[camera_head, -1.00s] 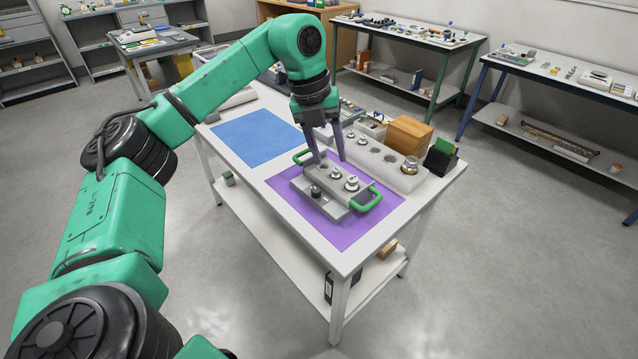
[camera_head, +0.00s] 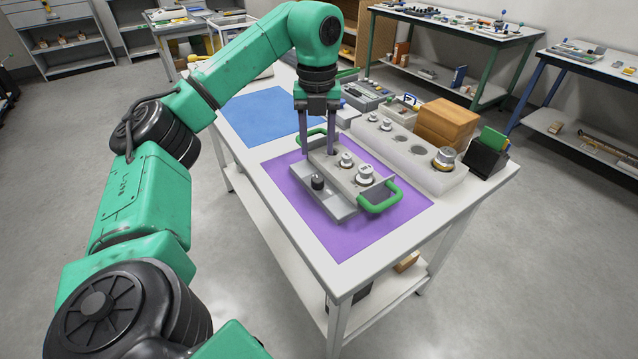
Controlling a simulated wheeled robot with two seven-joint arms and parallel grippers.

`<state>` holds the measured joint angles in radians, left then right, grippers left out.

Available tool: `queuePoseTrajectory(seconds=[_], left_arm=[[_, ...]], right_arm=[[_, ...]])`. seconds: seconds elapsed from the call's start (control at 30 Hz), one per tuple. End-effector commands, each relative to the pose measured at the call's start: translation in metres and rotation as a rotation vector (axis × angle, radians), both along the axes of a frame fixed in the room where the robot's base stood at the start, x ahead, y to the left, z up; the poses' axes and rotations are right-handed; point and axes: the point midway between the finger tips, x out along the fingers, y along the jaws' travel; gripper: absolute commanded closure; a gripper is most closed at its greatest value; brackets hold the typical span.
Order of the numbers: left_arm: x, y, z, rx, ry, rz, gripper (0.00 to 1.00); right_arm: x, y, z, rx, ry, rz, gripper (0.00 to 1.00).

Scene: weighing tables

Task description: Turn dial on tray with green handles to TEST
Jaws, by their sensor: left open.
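The tray with green handles (camera_head: 338,205) sits on a purple mat (camera_head: 365,236) on the white table. One green handle (camera_head: 380,197) is at its near right end, the other (camera_head: 312,136) at its far left end. A black dial (camera_head: 318,182) stands on the tray's lower front ledge; its marking is too small to read. Two silver weights (camera_head: 365,174) stand on the raised part. My left gripper (camera_head: 318,152) is open and points down over the tray's far left part, behind the dial, its two fingers apart with nothing seen between them. My right gripper is out of view.
A white block with round holes and metal weights (camera_head: 425,172) stands behind the tray, with a wooden box (camera_head: 446,122) and a black holder with green cards (camera_head: 487,153) beside it. A blue mat (camera_head: 262,118) lies clear at the left.

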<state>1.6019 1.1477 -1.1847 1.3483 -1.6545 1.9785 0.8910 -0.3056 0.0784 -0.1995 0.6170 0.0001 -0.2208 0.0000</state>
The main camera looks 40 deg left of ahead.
Motion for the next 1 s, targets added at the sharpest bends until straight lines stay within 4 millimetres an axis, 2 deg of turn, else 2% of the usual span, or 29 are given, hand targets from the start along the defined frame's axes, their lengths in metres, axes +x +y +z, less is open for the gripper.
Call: queuePoseTrajectory(seconds=[0.03,0.1,0.3,0.43,0.67,0.77,0.8,1.0], left_arm=[[-0.001,0.001,-0.016,0.002,0.004,0.001,0.51],[-0.001,0.001,-0.034,0.001,0.005,0.0,0.51],[0.0,0.0,-0.076,0.0,0.001,0.0,0.51],[0.0,0.0,-0.087,-0.001,-0.001,0.0,0.51],[0.0,0.0,-0.088,-0.001,-0.002,0.0,0.51],[0.0,0.0,-0.088,0.0,-0.001,-0.001,0.85],[0.0,0.0,-0.088,0.0,-0.001,-0.001,1.0],[0.0,0.0,-0.088,0.0,-0.001,-0.005,1.0]], right_arm=[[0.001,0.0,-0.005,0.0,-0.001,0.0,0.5],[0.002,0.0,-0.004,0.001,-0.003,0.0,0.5],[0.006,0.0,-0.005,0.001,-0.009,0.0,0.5],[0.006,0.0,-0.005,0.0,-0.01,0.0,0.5],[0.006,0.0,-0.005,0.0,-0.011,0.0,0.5],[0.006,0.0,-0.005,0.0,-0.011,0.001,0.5],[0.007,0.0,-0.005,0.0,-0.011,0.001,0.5],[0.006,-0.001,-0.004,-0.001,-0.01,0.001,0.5]])
